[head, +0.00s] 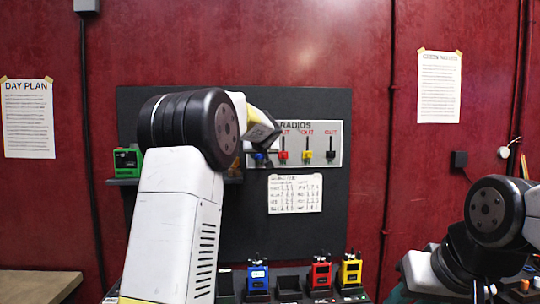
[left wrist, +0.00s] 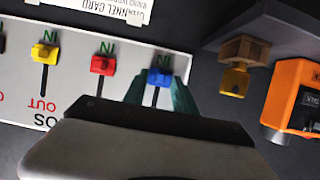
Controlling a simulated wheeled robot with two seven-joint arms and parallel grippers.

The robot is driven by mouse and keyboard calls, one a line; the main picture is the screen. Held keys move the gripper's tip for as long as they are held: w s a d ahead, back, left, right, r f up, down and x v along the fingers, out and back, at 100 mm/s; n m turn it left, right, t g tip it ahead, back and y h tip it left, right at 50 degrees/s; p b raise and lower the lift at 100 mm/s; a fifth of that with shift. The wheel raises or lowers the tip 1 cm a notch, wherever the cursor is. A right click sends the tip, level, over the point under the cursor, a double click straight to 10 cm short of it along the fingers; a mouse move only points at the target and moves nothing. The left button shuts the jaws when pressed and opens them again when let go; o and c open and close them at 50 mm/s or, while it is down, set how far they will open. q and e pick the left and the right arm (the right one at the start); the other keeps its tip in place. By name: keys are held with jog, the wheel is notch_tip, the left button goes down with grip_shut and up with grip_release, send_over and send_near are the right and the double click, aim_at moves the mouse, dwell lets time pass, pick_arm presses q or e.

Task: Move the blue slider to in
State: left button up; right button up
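The blue slider (head: 260,158) is on the grey RADIOS panel (head: 265,128). In the left wrist view, where the panel is upside down, its blue knob (left wrist: 160,77) stands at the IN end of its slot. My left gripper (left wrist: 160,88) has its teal fingers on both sides of this knob and looks shut on it. In the head view my left gripper (head: 262,148) is partly hidden by my arm. My right arm is at the lower right, and its gripper (head: 400,288) shows only partly.
A red slider (left wrist: 103,65) and a yellow slider (left wrist: 46,53) are beside the blue one, also near IN. A black slider (head: 331,155) is at the panel's right. Blue (head: 258,278), red (head: 320,273) and yellow (head: 351,271) radios stand below; a green radio (head: 127,161) is left.

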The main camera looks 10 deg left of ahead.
pick_arm(q)
jog(key=v, duration=0.7)
jog(key=shift+s, duration=0.35)
jog(key=shift+d, duration=0.15)
